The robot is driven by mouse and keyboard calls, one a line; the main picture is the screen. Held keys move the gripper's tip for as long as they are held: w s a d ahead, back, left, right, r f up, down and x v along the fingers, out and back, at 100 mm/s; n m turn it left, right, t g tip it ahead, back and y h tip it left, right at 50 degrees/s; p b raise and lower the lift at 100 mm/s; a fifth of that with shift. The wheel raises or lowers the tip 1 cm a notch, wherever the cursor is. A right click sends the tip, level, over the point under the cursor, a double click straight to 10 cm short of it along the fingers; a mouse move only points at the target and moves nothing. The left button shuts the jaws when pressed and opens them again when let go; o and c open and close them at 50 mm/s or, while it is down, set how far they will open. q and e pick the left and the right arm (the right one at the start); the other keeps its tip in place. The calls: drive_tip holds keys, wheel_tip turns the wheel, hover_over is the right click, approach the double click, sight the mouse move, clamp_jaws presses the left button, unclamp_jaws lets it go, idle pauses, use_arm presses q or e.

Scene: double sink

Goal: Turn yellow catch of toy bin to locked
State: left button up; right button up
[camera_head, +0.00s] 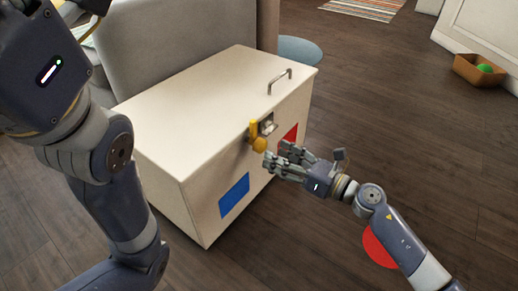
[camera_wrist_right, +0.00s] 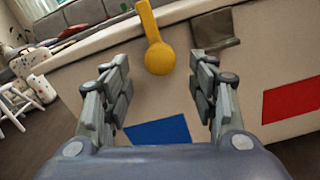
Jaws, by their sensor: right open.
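The toy bin (camera_head: 170,135) is a cream box with a closed lid, a blue panel and a red panel on its front. The yellow catch (camera_head: 257,138) sits on the front near the top edge, its handle pointing up and its round end below. It also shows in the right wrist view (camera_wrist_right: 159,58), between and beyond the two fingers. My right gripper (camera_head: 278,160) is open and empty in front of the catch, apart from it as the wrist view shows. My left arm comes in from the left, but its gripper is out of view.
A metal plate (camera_head: 267,123) is beside the catch, and a lid handle (camera_head: 279,80) is on top. A grey sofa (camera_head: 180,45) stands behind the bin. A red disc (camera_head: 378,247) lies on the floor under my right arm. A brown tray (camera_head: 480,75) holds a green ball.

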sight(264, 148)
drive_tip(key=b+x, duration=0.1)
drive_tip(key=x, duration=0.5)
drive_tip(key=shift+w+a, duration=0.1)
drive_tip(key=shift+w, duration=0.05)
drive_tip(key=shift+c, duration=0.3)
clamp_jaws()
